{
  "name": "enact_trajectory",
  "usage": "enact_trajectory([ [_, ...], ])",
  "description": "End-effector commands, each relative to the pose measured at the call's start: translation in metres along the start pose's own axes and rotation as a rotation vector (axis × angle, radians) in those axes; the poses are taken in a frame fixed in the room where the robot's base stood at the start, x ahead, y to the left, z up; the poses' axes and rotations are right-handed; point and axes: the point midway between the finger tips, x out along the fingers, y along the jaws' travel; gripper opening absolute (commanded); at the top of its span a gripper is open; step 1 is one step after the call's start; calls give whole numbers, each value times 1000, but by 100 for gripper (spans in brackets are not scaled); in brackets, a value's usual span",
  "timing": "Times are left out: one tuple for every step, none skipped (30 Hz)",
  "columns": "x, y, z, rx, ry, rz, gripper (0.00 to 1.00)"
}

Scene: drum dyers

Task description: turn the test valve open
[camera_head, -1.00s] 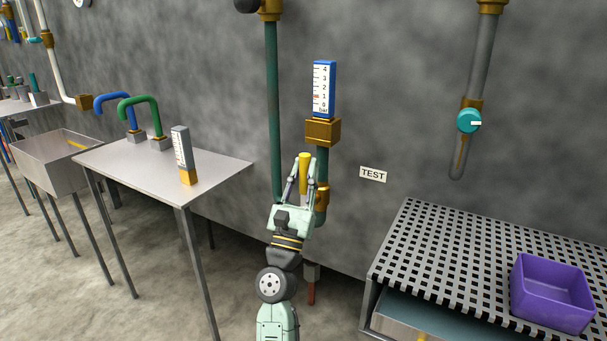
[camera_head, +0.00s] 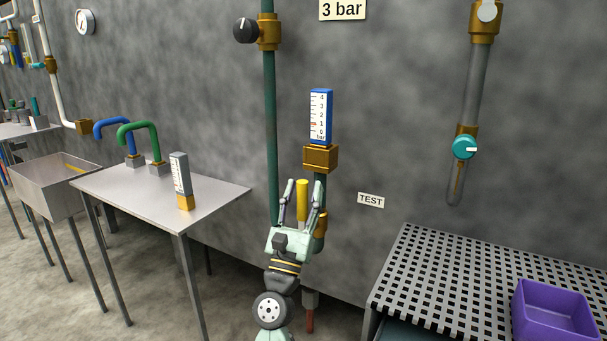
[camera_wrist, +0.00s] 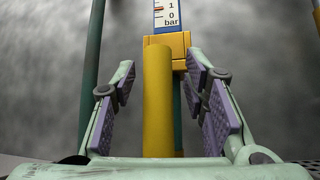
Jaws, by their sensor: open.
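The test valve shows as a yellow lever handle (camera_head: 303,201) on the pipe by the wall, left of the white TEST label (camera_head: 370,200). Its brass body (camera_head: 321,224) is partly hidden by my gripper. My gripper (camera_head: 302,188) is open, with one finger on each side of the upright yellow handle. In the wrist view the handle (camera_wrist: 158,100) stands between the two purple finger pads, with gaps on both sides. A blue gauge (camera_head: 321,116) marked in bar sits above on a brass block (camera_head: 320,159); its red mark is near 1.
A green pipe (camera_head: 270,120) with a black knob (camera_head: 245,30) runs just left of my gripper. A metal table (camera_head: 215,196) stands left. A perforated bench (camera_head: 430,262) with a purple bin (camera_head: 555,312) stands right.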

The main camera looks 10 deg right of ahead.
Motion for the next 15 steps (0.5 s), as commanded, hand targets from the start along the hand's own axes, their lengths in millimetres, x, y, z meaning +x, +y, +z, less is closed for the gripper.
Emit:
enact_trajectory([
  [5, 1, 6, 6, -3, 0, 40],
  [7, 1, 9, 6, -4, 0, 40],
  [11, 1, 14, 7, -5, 0, 40],
  [14, 1, 15, 7, -4, 0, 40],
  [16, 1, 17, 7, -2, 0, 40],
  [19, 1, 20, 6, -1, -1, 40],
  [22, 1, 23, 7, -2, -1, 40],
  [24, 1, 25, 7, -2, 0, 40],
  [27, 2, 28, 8, -3, 0, 40],
  [29, 1, 31, 9, -4, -1, 40],
  [31, 0, 32, 7, -4, -2, 40],
  [33, 0, 34, 5, -3, -3, 40],
  [35, -1, 36, 5, -3, -4, 40],
  [37, -1, 38, 5, -3, -4, 40],
  [40, -1, 40, 4, -3, -4, 40],
])
